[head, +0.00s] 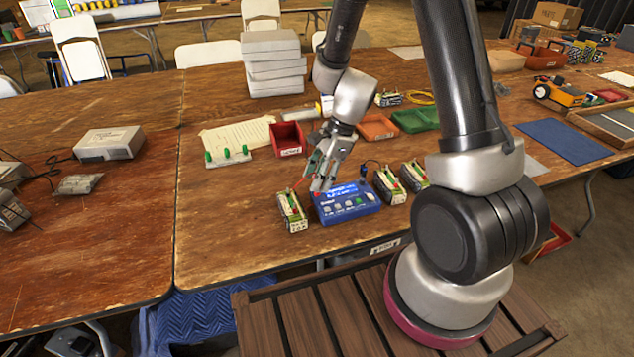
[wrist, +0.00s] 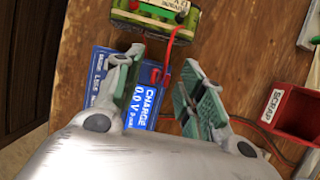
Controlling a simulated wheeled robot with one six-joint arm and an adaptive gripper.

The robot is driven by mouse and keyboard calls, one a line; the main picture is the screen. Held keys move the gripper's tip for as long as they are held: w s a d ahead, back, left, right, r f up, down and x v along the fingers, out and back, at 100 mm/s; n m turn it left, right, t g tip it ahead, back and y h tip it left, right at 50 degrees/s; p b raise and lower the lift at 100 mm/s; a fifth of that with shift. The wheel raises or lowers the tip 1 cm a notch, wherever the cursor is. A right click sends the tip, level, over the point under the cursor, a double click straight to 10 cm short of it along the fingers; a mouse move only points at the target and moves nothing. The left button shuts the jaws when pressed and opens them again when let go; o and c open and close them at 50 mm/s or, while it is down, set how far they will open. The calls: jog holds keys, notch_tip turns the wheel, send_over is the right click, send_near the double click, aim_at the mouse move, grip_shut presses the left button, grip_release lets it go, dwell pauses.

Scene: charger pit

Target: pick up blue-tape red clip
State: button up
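My gripper (head: 319,182) is over the blue charger (head: 346,204) on the wooden table, fingers pointing down. In the wrist view my gripper (wrist: 163,62) is open, with green-padded fingers apart on either side of a small red clip (wrist: 156,76). The clip is at the end of a red lead (wrist: 172,48) that runs to a battery (wrist: 152,15). Blue tape on the clip is too small to make out. The charger (wrist: 145,101) shows below the fingers, its display reading 0.0 V. Whether the fingers touch the clip, I cannot tell.
The battery (head: 292,211) stands left of the charger; two more batteries (head: 388,185) (head: 414,175) stand to its right. A red scrap bin (head: 288,139) and a rack with green pieces (head: 228,157) are behind.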

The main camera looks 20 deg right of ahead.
jog(key=shift+a+f, duration=0.25)
jog(key=shift+f, duration=0.3)
grip_shut()
notch_tip(320, 180, up, 10)
jog(key=shift+r, duration=0.1)
dwell(0.3)
